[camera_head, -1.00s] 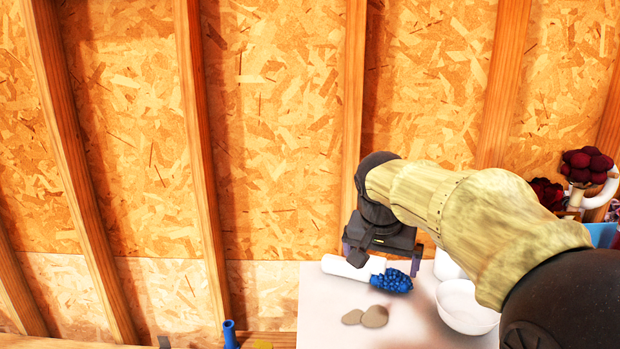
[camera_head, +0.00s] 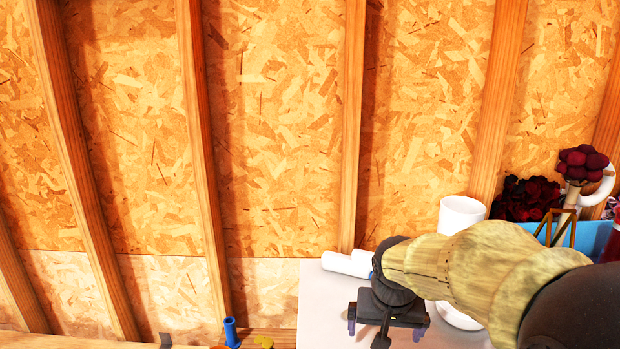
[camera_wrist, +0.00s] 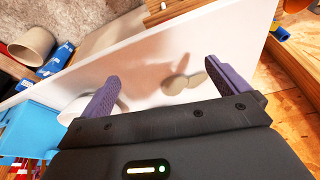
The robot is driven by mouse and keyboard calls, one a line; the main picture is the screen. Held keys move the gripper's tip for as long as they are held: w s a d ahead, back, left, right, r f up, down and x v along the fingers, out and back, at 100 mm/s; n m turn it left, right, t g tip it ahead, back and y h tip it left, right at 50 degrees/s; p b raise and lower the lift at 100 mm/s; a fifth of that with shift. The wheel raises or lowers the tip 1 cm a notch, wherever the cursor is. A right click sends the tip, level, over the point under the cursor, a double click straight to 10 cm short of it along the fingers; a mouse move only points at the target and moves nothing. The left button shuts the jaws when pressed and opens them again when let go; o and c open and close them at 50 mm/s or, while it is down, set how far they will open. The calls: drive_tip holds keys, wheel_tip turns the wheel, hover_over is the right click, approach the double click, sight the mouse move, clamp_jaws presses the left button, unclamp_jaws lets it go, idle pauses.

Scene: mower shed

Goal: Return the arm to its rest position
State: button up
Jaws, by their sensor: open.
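My gripper (camera_head: 386,330) is low over the white tabletop (camera_head: 318,300) in the head view, pointing down, with nothing seen between its fingers. In the wrist view my gripper (camera_wrist: 163,88) has its two purple fingers wide apart. My arm reaches in from the lower right, bent, and hides part of the tabletop.
A white cylinder (camera_head: 345,263) lies at the table's back edge. A tall white container (camera_head: 460,213) stands behind my arm. A blue crate (camera_head: 590,240) with dark red flower-like things is at the right. A blue bottle-like thing (camera_head: 231,333) stands left of the table. A wooden wall is behind.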

drive_tip(key=s+d+f+n, duration=0.1)
drive_tip(key=s+f+n, duration=0.1)
drive_tip(key=s+f, duration=0.8)
drive_tip(key=shift+s+g+y, duration=0.3)
drive_tip(key=shift+g+y, duration=0.1)
drive_tip(key=shift+d, duration=0.1)
idle(0.3)
